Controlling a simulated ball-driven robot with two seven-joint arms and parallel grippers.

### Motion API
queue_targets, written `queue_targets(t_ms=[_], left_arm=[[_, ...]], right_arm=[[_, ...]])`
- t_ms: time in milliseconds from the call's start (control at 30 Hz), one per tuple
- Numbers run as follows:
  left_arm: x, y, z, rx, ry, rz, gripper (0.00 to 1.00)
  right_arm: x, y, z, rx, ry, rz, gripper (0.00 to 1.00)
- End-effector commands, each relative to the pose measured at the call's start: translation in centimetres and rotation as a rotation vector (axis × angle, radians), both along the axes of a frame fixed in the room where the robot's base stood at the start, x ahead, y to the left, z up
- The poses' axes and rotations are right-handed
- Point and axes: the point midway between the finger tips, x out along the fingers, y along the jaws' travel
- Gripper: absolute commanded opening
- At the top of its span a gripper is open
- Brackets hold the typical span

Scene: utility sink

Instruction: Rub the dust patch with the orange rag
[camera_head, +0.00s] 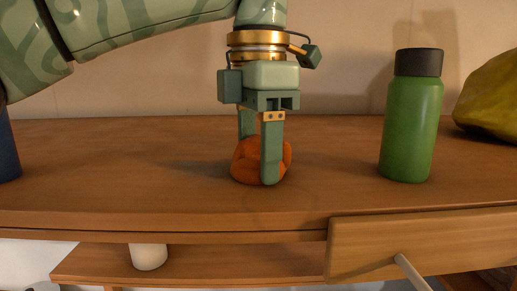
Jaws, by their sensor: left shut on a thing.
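The orange rag (244,166) is a bunched lump near the front edge of the wooden table top. My left gripper (258,170) points straight down and is shut on the rag, with one finger in front of it and the other behind it. The rag is at the table surface; I cannot tell whether it presses on it. A faint darker patch (268,196) shows on the wood just in front of the rag; I cannot tell for sure that it is the dust patch. My right gripper is not in view.
A green bottle (409,130) with a dark cap stands to the right. A yellow-green lumpy thing (490,98) lies at the far right. A dark blue object (7,150) is at the left edge. A drawer front (430,243) juts out below right. A white cup-like object (148,257) is below the top.

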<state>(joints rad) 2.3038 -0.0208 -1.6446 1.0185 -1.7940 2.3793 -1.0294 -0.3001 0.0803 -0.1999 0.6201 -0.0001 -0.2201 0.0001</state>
Motion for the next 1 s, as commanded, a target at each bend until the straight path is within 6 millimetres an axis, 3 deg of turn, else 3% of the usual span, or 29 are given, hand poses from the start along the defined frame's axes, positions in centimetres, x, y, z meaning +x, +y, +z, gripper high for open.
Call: queue_targets(t_ms=[200,1000], left_arm=[[0.1,2.3,0.2,-0.001,0.000,0.001,0.38],[0.3,7.3,-0.1,-0.001,-0.001,0.001,0.38]], right_arm=[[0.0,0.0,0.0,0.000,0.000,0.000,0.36],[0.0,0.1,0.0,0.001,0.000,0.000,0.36]])
